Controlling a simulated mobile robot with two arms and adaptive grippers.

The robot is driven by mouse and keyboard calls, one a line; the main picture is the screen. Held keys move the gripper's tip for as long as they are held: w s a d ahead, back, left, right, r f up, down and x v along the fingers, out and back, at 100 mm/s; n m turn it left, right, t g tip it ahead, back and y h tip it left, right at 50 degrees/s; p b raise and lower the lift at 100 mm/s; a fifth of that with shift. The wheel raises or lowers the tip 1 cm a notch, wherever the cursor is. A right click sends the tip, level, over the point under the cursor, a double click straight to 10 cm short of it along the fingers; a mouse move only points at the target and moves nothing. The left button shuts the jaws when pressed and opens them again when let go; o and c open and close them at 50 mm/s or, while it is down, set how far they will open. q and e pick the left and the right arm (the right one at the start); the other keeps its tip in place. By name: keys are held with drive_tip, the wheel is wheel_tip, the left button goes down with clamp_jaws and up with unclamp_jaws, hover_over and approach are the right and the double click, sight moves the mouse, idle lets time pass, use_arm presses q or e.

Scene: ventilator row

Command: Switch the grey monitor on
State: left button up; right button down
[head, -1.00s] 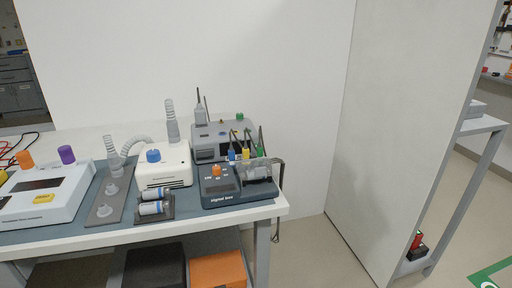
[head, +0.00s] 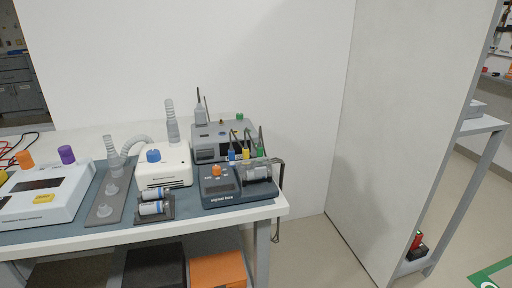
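The grey monitor (head: 209,147) is a grey box at the back right of the table, against the wall. A green knob or cap shows on its top right. Its lower front is partly hidden by the dark signal box (head: 225,195) in front of it and by blue, yellow and green plugs. Whether the monitor is on cannot be told at this size. Neither of my grippers is in view.
The white table (head: 150,232) also holds a white device with a blue knob (head: 164,166), a rack of cylinders (head: 153,208) and a white unit with orange and purple knobs (head: 45,193). A white partition (head: 390,130) stands right of it. Boxes sit underneath.

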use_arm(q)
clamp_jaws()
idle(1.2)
